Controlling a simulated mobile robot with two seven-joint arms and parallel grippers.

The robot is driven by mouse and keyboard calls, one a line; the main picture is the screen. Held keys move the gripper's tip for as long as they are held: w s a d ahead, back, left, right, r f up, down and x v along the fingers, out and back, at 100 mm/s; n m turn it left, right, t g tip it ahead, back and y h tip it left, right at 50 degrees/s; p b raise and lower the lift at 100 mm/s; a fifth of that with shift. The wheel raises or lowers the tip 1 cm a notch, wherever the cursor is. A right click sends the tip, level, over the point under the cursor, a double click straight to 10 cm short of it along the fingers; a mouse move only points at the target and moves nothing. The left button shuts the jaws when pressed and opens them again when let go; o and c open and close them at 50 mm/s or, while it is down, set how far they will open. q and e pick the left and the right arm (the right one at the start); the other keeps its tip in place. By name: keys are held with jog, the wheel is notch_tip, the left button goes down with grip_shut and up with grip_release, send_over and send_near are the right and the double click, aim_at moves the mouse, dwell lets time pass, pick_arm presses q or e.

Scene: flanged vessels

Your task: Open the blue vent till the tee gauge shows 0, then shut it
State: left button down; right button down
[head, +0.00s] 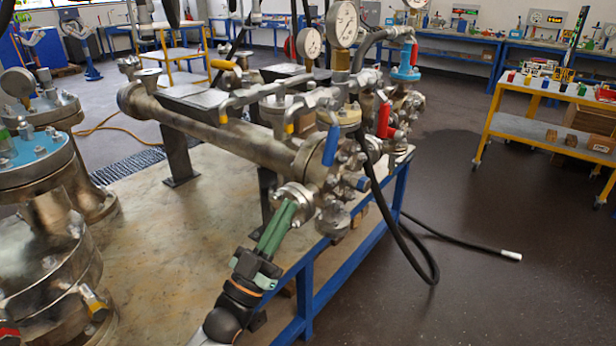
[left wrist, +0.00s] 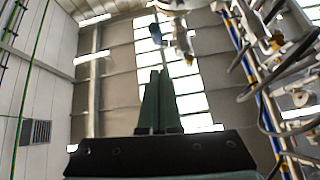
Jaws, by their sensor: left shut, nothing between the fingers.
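The blue lever handle (head: 331,145), likely the blue vent's, hangs at the near end of the horizontal metal vessel (head: 220,130); it also shows in the left wrist view (left wrist: 156,34), ahead of the fingers. A large round gauge (head: 342,22) stands on a brass stem above, with a smaller gauge (head: 309,42) to its left. I cannot tell which is the tee gauge, and their readings are too small to read. My left gripper (head: 289,207), with green fingers, is shut and empty, below and left of the blue handle in the picture. My right gripper is not in view.
A red handle (head: 384,118) and a blue-capped fitting (head: 405,72) sit right of the blue handle. A black hose (head: 405,235) loops down to the floor. Flanged vessels (head: 45,250) stand at left. A yellow-framed cart (head: 545,130) stands at right; the floor before it is mostly clear.

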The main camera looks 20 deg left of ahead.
pick_arm(q)
jog(key=s+a+r+g+h+p, duration=0.1)
jog(key=a+r+g+h, duration=0.1)
jog(key=a+r+g, duration=0.15)
jog(key=h+p, duration=0.1)
jog(key=p, duration=0.1)
send_near(328, 142)
notch_tip(328, 142, up, 4)
jog(key=shift+g, duration=0.35)
jog(key=w, duration=0.1)
jog(key=w+d, duration=0.1)
jog(key=w, duration=0.1)
jog(key=shift+w+d+f+b, duration=0.35)
jog(key=shift+d+f, duration=0.05)
jog(key=shift+w+d+f, duration=0.15)
jog(key=shift+w+d, duration=0.1)
jog(key=shift+w, duration=0.1)
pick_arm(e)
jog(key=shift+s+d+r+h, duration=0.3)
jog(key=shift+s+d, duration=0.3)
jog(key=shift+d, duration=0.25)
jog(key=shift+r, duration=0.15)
